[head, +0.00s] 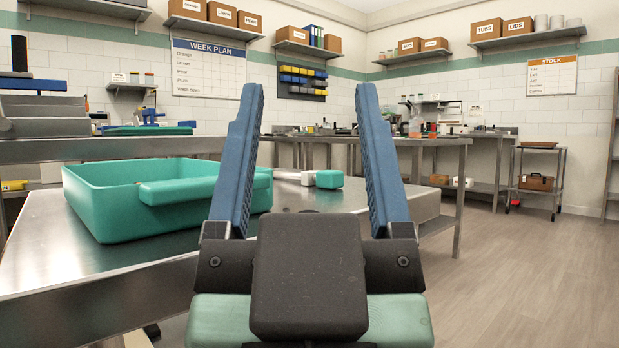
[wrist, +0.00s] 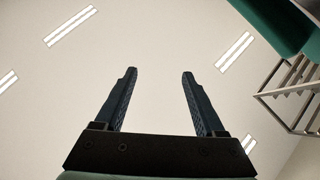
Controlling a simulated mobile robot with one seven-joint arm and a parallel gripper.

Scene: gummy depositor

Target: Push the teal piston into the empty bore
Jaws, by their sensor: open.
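My gripper (head: 309,92) is open and empty, its two blue fingers pointing up in front of the head camera. In the wrist view my gripper (wrist: 159,74) also shows open, with only the ceiling between its fingers. A small teal block with a white part beside it (head: 329,179) lies on the steel table beyond the fingers; I cannot tell whether it is the teal piston. No empty bore can be made out in either view.
A teal tray (head: 105,213) stands on the steel table (head: 60,270) at left. Grey stepped equipment (head: 45,105) stands on a bench further back left. Another bench (head: 435,141) with bottles runs along the back. The floor (head: 530,270) at right is clear.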

